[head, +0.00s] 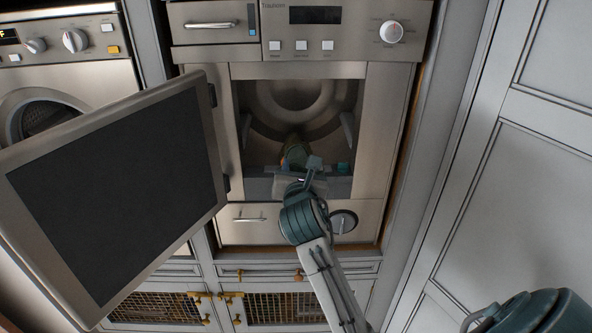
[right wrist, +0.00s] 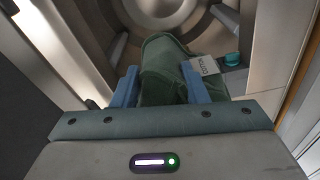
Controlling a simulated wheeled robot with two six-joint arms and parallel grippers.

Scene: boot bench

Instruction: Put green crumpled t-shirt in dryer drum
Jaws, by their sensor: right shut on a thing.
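The green crumpled t-shirt (head: 294,152) is at the mouth of the dryer drum (head: 300,97), and it also shows in the right wrist view (right wrist: 165,58). My right gripper (right wrist: 163,88) is shut on the t-shirt, with one blue finger on each side of it. In the head view the right gripper (head: 298,168) is at the lower part of the dryer opening. The drum's rounded back (right wrist: 160,12) shows beyond the cloth. The cloth's underside is hidden, so I cannot tell whether it touches the drum floor. My left gripper is not in view.
The dryer door (head: 110,190) stands swung open to the left. A pale printed tag (right wrist: 204,66) and a small teal item (right wrist: 232,59) are right of the cloth. A washer (head: 60,100) stands at the left; tall cabinet doors (head: 520,190) are at the right.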

